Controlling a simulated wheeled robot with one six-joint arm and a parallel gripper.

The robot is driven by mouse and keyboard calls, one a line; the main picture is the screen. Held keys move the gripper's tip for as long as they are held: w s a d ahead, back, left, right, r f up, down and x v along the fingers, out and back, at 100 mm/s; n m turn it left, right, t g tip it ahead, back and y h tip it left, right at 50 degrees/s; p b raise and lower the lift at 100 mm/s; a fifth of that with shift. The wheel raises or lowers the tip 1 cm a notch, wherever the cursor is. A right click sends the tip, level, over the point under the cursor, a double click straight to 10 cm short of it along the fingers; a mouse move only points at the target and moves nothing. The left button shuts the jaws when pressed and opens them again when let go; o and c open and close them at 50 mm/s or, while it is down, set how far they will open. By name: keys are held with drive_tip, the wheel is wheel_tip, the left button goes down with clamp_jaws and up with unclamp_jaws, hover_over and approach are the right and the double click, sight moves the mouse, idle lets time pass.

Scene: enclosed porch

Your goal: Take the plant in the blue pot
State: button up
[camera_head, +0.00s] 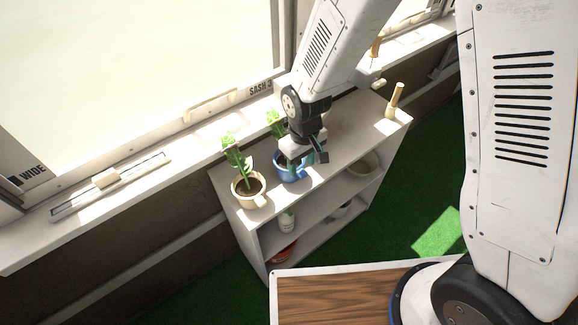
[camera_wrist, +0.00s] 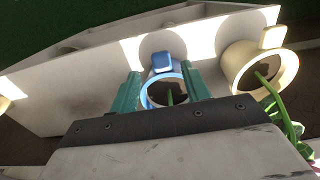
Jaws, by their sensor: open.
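The blue pot (camera_head: 287,169) with a green plant (camera_head: 275,122) stands on top of the white shelf unit in the head view, partly hidden by my gripper (camera_head: 303,155). In the wrist view the blue pot (camera_wrist: 152,91) shows its rim, dark soil and a blue handle at its far side. My gripper (camera_wrist: 165,92) is open, with one teal finger on each side of the pot. Whether the fingers touch the pot I cannot tell. A cream pot (camera_head: 248,190) with a similar plant stands just left of the blue pot in the head view.
The white shelf unit (camera_head: 345,153) stands below the window sill. A small wooden post on a base (camera_head: 395,102) stands at its right end. Lower shelves hold a white pot (camera_head: 287,221) and a reddish dish (camera_head: 281,254). Green floor (camera_head: 425,185) lies to the right.

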sight(300, 170)
wheel_tip(300, 170, down, 5)
drive_tip(key=shift+s+a+r, duration=0.1)
drive_tip(key=shift+a, duration=0.05)
clamp_jaws()
idle(0.4)
